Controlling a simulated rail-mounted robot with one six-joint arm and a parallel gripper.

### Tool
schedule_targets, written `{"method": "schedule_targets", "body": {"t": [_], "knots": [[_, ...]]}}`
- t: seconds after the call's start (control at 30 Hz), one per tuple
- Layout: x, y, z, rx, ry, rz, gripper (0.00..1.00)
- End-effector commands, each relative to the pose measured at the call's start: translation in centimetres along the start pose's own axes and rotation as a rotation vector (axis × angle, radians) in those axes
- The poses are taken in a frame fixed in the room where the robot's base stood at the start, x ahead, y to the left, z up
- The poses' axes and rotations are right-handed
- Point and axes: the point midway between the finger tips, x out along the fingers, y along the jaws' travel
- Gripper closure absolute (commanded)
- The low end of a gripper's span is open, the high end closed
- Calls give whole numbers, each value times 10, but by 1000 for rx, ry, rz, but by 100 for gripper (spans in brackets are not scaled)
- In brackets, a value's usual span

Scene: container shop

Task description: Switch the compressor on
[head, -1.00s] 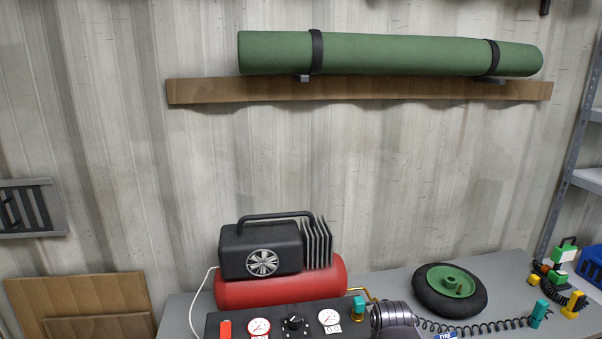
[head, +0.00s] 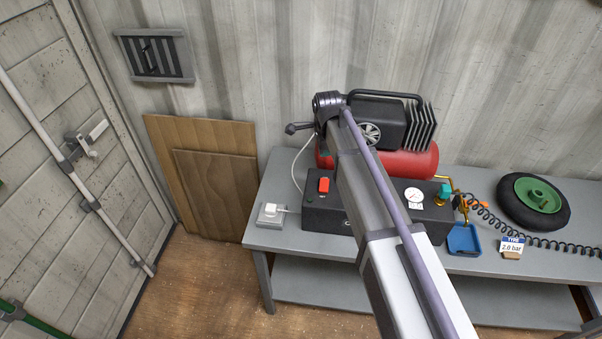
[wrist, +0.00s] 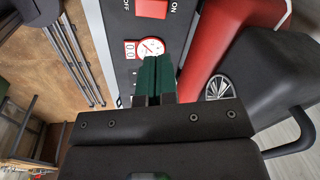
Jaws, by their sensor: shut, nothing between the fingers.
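The compressor has a red tank (head: 425,162) and a black motor housing (head: 385,120), and stands on the bench behind a dark control box (head: 315,215). A red switch (head: 323,185) sits at the box's left end. In the wrist view the red switch (wrist: 152,8) shows at the top edge beside ON and OFF lettering; its position cannot be told. My gripper (wrist: 158,62) is shut and empty, its green fingertips over the panel beside a red-rimmed gauge (wrist: 150,47), apart from the switch in the picture. In the head view my arm hides the middle of the box.
A socket box (head: 272,213) with a white plug is at the bench's left end. A white-faced gauge (head: 413,196), a blue tray (head: 464,240), a coiled hose (head: 490,222) and a wheel (head: 535,200) lie to the right. Wooden boards (head: 215,190) lean on the wall.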

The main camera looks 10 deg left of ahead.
Motion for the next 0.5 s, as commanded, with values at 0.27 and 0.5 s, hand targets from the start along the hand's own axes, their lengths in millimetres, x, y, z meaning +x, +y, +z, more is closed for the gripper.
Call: {"method": "schedule_targets", "body": {"t": [0.27,0.5], "knots": [[1,-1,-1,301,0,-14,100],[1,-1,-2,301,0,-13,100]]}}
